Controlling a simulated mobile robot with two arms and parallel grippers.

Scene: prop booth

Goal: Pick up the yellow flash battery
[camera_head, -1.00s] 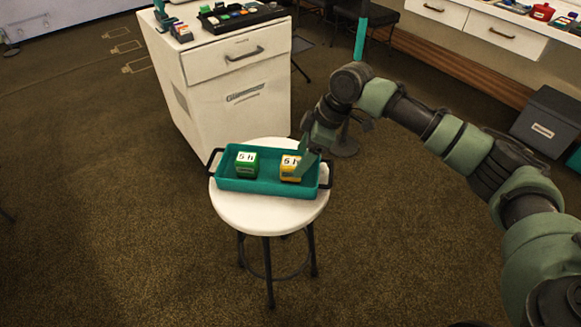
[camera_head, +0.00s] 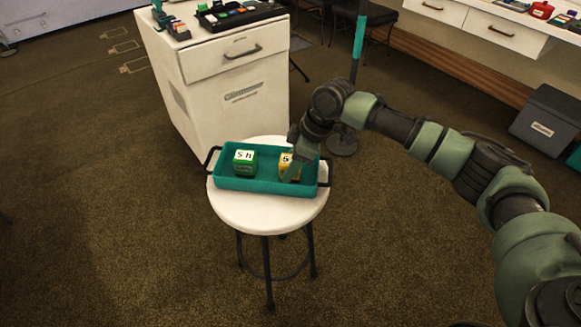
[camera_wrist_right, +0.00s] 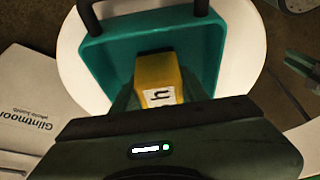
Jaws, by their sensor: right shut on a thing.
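The yellow flash battery (camera_head: 286,165) is a small cube with a white label, in the right part of a teal tray (camera_head: 228,184) on a round white stool. In the right wrist view the battery (camera_wrist_right: 156,72) sits between the fingers of my right gripper (camera_wrist_right: 160,98). My right gripper (camera_head: 292,171) is shut on it and hides part of it in the head view. I cannot tell whether the battery touches the tray floor. A green battery (camera_head: 244,162) with a white label stands in the left part of the tray. My left gripper is out of view.
The tray has black handles at both ends. The white stool (camera_head: 267,215) stands in front of a white drawer cabinet (camera_head: 235,95). A black box (camera_head: 545,122) stands on the floor at right. The brown carpet is clear left of the stool.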

